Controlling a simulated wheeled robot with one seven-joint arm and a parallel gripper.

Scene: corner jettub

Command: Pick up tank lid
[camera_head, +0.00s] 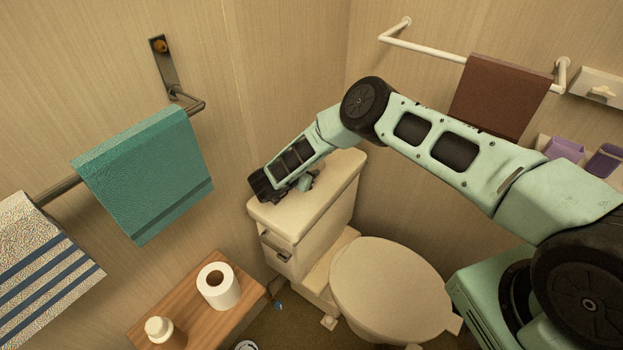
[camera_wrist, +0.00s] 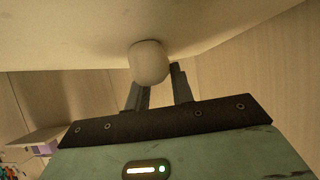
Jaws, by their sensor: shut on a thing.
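The cream tank lid (camera_head: 335,178) lies on top of the toilet tank, with no clear gap between them. In the wrist view its pale broad surface (camera_wrist: 90,35) fills the upper part. A rounded beige knob (camera_wrist: 148,62) stands out from that surface at my fingertips. My gripper (camera_head: 305,183) is at the lid's top, towards its left end. In the wrist view my gripper (camera_wrist: 158,85) has its two dark fingers shut on the knob. The knob hides part of the fingertips; my wrist hides part of the lid in the head view.
The toilet's closed seat cover (camera_head: 390,285) is in front of the tank. A teal towel (camera_head: 145,175) hangs at left, a brown towel (camera_head: 500,95) at upper right. A wooden stand (camera_head: 195,315) holds a paper roll (camera_head: 218,287) and a small bottle (camera_head: 160,332). Walls close in behind the tank.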

